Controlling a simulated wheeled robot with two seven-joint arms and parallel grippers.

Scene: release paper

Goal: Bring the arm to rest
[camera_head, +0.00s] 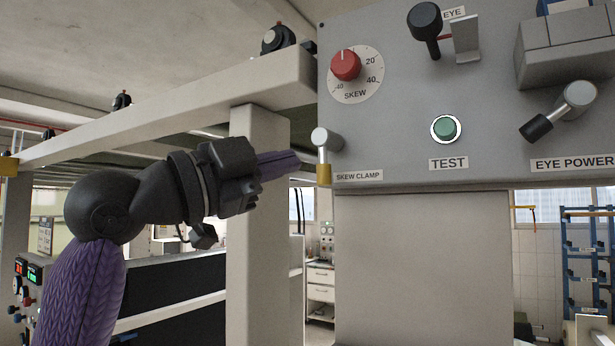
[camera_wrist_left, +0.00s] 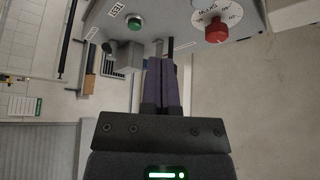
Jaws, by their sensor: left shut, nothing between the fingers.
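My left gripper (camera_head: 297,160) is shut and empty, with purple fingers pointing right. In the head view its tips are close to the skew clamp lever (camera_head: 324,158) on the left edge of the grey control panel (camera_head: 400,120); whether they touch it I cannot tell. In the left wrist view the shut fingers (camera_wrist_left: 161,62) point toward the panel, between the green button and the red knob. My left arm (camera_head: 105,210) reaches in from the left, bent at a dark joint. My right gripper is not in view.
The panel carries a red skew knob (camera_head: 345,65), a green test button (camera_head: 445,128), an eye lever (camera_head: 425,22) and an eye power lever (camera_head: 562,110). A beige beam (camera_head: 180,100) and post (camera_head: 258,240) stand around my left arm. A blue rack (camera_head: 588,260) stands far right.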

